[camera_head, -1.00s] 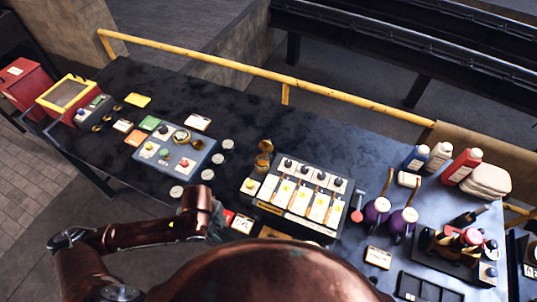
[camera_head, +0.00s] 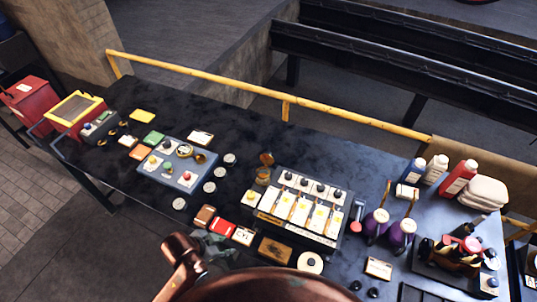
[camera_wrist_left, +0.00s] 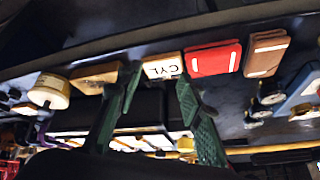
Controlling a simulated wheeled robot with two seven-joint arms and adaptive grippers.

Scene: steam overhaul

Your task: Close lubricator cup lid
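A small brass cup (camera_head: 263,176) stands at the back left corner of the white-switch panel; it looks like the lubricator cup. Its round amber-brown lid (camera_head: 267,158) stands raised behind it, so the cup looks open. My left gripper (camera_head: 212,249) is low at the table's front edge, in front of and left of the cup and well apart from it. In the left wrist view its green fingers (camera_wrist_left: 158,88) are spread with nothing held between them; the cup cannot be made out there. My right gripper is not in view.
The switch panel (camera_head: 300,205) lies right of the cup. Red (camera_head: 222,227) and brown (camera_head: 204,215) booklets and a CYL card (camera_head: 243,236) lie near my left gripper. Purple oil cans (camera_head: 376,222) stand right. A grey panel (camera_head: 180,167) lies left. The table behind the cup is clear.

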